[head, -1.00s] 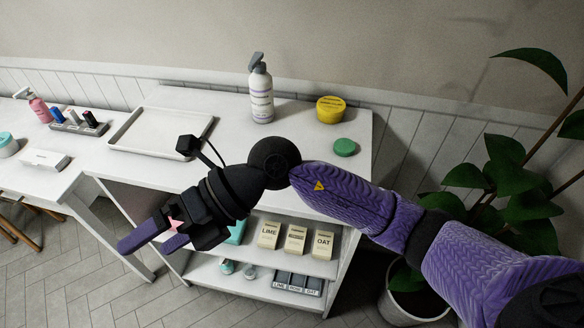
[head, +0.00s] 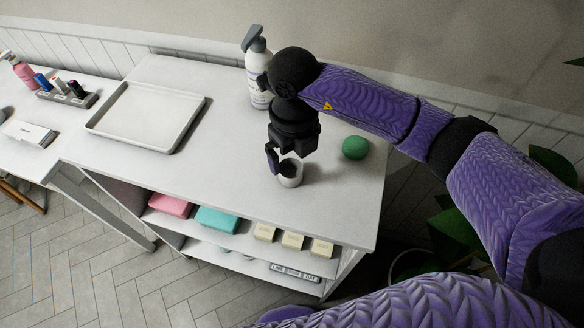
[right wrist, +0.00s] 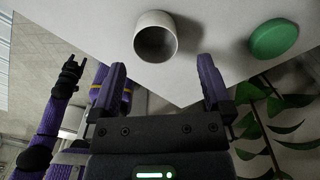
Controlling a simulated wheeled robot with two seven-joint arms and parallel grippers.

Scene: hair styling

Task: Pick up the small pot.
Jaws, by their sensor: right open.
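The small pot (head: 290,176) is a pale cylinder with an open dark mouth, upright on the white table. In the right wrist view the pot (right wrist: 155,37) lies just beyond and between my right fingertips, with its mouth facing the camera. My right gripper (head: 282,160) points down at it and is open; its fingers (right wrist: 160,66) are apart with nothing held. In the head view the gripper hides part of the pot's rim. My left gripper (right wrist: 72,68) shows small at the left of the right wrist view, with its fingers apart and empty.
A green round object (head: 355,147) sits close right of the pot. A pump bottle (head: 258,75) stands behind the gripper. An empty tray (head: 147,114) lies left, with clear tabletop between it and the pot. A plant (right wrist: 270,125) stands beside the table.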

